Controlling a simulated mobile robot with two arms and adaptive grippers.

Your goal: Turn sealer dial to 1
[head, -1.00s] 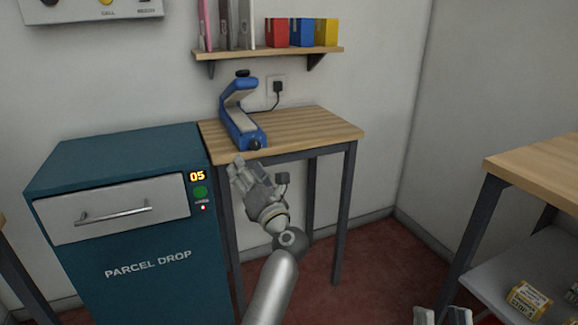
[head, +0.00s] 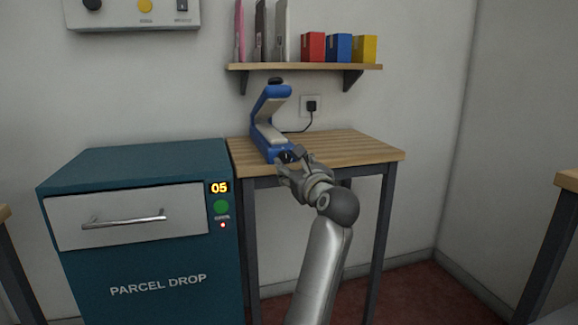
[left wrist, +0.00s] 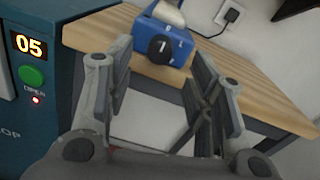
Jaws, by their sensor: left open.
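The blue sealer (head: 271,133) stands on the small wooden table, its arm raised. Its black dial (left wrist: 160,49) is on its front end, with a white mark on its face and small white characters around it that are too small to read surely. In the head view the dial is partly hidden by my left gripper (head: 289,160). My left gripper is open in front of the dial. In the left wrist view its fingers stand either side of the dial's line, with the dial ahead of them and nothing held. My right gripper is out of view.
The wooden table (head: 345,148) is clear right of the sealer. The teal parcel drop cabinet (head: 135,165) with its drawer stands close on the left. A shelf (head: 310,67) with folders and boxes hangs above. A cable runs to the wall socket (head: 311,106).

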